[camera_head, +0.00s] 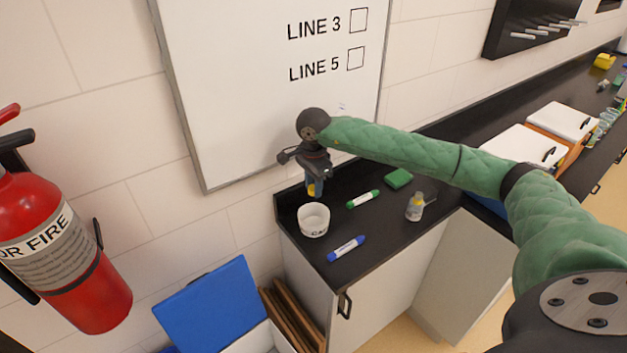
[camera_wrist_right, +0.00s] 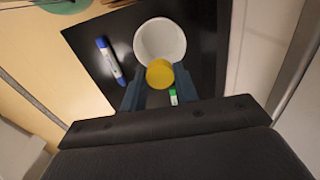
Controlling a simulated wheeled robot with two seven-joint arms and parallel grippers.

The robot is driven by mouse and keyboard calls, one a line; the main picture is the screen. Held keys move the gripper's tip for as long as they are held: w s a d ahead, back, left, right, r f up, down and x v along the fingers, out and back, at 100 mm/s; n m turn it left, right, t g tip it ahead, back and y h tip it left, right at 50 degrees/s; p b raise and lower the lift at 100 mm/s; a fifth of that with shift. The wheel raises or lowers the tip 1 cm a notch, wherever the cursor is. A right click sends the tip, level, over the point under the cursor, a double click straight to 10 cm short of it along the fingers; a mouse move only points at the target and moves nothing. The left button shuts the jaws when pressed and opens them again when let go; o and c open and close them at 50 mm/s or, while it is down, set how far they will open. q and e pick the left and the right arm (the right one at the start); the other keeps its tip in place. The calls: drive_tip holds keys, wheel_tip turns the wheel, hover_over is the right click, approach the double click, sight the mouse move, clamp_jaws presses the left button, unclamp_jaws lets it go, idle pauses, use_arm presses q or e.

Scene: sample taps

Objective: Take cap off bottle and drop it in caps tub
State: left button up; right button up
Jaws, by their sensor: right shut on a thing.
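The yellow cap (camera_wrist_right: 159,73) is between the fingertips of my right gripper (camera_wrist_right: 158,82), which is shut on it. In the head view the right gripper (camera_head: 314,186) points down, with the cap (camera_head: 311,191) showing at its tips. The white caps tub (camera_head: 313,220) stands on the black counter just below the cap. In the right wrist view the cap overlaps the near rim of the tub (camera_wrist_right: 160,38). My left gripper is not in view.
A green marker (camera_head: 362,199), a blue marker (camera_head: 346,248) and a green block (camera_head: 398,178) lie on the counter (camera_head: 375,230). A whiteboard (camera_head: 240,100) hangs on the wall behind. A red fire extinguisher (camera_head: 60,250) is at the left.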

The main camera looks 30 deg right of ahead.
approach(314, 211)
drive_tip(key=shift+s+a+f, duration=0.65)
drive_tip(key=shift+s+a, duration=0.35)
drive_tip(key=shift+s, duration=0.85)
drive_tip(key=shift+f+b, duration=0.6)
drive_tip(key=shift+f, duration=0.9)
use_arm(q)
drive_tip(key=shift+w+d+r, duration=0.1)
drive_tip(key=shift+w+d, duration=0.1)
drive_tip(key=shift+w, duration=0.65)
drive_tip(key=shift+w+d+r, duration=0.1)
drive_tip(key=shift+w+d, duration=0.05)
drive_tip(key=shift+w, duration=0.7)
use_arm(e)
drive_tip(key=shift+f, duration=0.7)
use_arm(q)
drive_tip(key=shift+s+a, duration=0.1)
use_arm(e)
drive_tip(key=o, duration=1.1)
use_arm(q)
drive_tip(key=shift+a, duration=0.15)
use_arm(e)
drive_tip(key=shift+o, duration=0.2)
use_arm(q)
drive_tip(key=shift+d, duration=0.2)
